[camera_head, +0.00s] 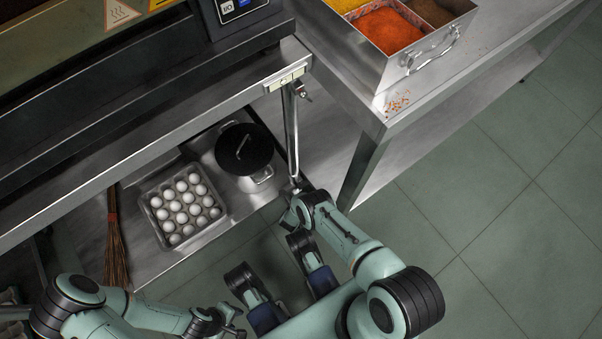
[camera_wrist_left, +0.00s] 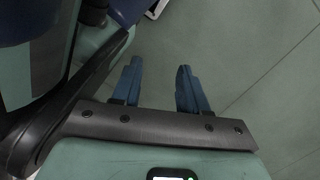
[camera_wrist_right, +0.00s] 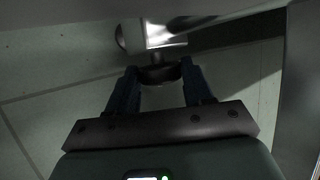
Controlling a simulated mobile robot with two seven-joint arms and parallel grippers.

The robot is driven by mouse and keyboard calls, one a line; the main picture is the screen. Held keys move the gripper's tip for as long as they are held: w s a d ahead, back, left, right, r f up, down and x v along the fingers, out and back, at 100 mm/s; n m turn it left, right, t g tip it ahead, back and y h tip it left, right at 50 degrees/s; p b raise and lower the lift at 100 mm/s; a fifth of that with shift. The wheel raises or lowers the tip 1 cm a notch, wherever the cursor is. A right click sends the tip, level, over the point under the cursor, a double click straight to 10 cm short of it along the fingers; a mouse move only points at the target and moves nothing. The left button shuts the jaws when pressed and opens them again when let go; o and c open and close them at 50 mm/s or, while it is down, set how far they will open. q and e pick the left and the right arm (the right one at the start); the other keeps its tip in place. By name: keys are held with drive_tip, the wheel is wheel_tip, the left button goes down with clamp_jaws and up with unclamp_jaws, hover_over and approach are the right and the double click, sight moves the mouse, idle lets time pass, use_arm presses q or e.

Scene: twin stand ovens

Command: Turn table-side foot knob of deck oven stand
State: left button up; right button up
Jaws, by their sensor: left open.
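The deck oven stand's metal leg (camera_head: 291,130) drops from the stand's corner in the head view; its foot is mostly hidden behind my right gripper (camera_head: 294,203). In the right wrist view, the dark round foot knob (camera_wrist_right: 160,73) sits under the shiny metal leg (camera_wrist_right: 160,38). My right gripper (camera_wrist_right: 159,72) has its fingers apart, one on each side of the knob; I cannot tell whether they touch it. My left gripper (camera_head: 234,321) is low in the head view, away from the stand. In the left wrist view it (camera_wrist_left: 159,68) is open and empty above floor.
A tray of eggs (camera_head: 148,208) and a black lidded pot (camera_head: 244,149) stand on the lower shelf. A broom (camera_head: 115,240) is at left. A steel table (camera_head: 450,75) with a spice container (camera_head: 405,70) is at right. Tiled floor (camera_head: 500,230) is clear.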

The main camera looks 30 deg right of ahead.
drive_tip(key=o, duration=0.4)
use_arm(q)
drive_tip(key=shift+w, duration=0.1)
drive_tip(key=w+d+r+m+t+p, duration=0.15)
drive_tip(key=w+r+t+p, duration=0.25)
drive_tip(key=w+r+p, duration=0.6)
drive_tip(key=s+d+r+g, duration=0.1)
drive_tip(key=s+d+r, duration=0.2)
drive_tip(key=s+r, duration=0.1)
drive_tip(key=shift+s+d+g+h+p, duration=0.15)
drive_tip(key=shift+d+g+h+p, duration=0.15)
drive_tip(key=shift+h+p, duration=0.1)
use_arm(e)
drive_tip(key=shift+v, duration=6.7)
